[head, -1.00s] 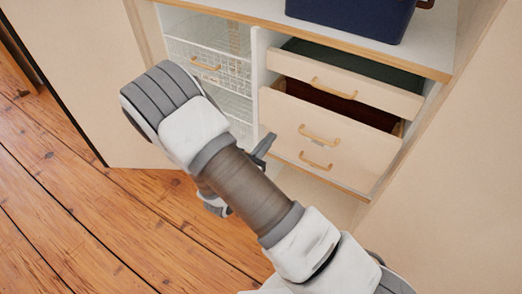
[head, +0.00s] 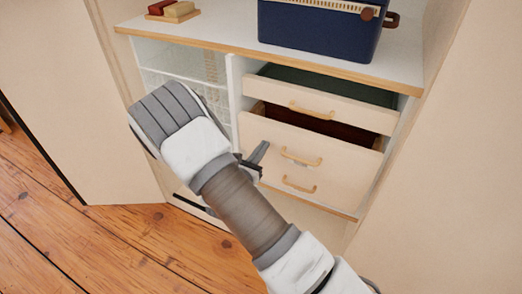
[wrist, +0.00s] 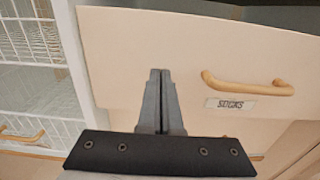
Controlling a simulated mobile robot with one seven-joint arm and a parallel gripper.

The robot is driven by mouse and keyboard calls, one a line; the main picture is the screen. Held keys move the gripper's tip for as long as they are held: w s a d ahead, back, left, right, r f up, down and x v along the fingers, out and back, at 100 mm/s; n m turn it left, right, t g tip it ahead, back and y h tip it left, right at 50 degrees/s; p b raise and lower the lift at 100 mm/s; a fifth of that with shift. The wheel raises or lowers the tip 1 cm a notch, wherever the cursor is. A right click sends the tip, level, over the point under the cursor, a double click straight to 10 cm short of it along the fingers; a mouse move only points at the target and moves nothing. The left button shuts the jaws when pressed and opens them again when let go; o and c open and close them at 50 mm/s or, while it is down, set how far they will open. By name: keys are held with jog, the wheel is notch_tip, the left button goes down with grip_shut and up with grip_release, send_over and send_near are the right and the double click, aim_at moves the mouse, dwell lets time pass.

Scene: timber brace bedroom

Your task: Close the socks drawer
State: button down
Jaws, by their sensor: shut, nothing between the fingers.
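The socks drawer (head: 280,142) is the middle drawer of a stack of three in the right half of the wardrobe. It is pulled out, with a dark red inside showing above its pale front. In the wrist view, the drawer front (wrist: 200,45) carries a wooden handle (wrist: 247,86) and a label reading SOCKS (wrist: 231,104). My gripper (wrist: 160,72) is shut and empty, pointing at the drawer front left of the handle. Whether the fingertips touch the front, I cannot tell. In the head view, my gripper (head: 262,152) is partly hidden behind my arm.
The top drawer (head: 320,105) is also pulled out, with a green inside. A bottom drawer handle (head: 299,185) shows below. White wire baskets (wrist: 30,45) stand to the left. A navy box (head: 315,35) sits on the shelf above. An open door (head: 80,100) stands at left.

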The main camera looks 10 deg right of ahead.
aim_at(268, 139)
jog(key=x, duration=0.4)
jog(key=shift+r, duration=0.1)
jog(key=shift+w+d, duration=0.1)
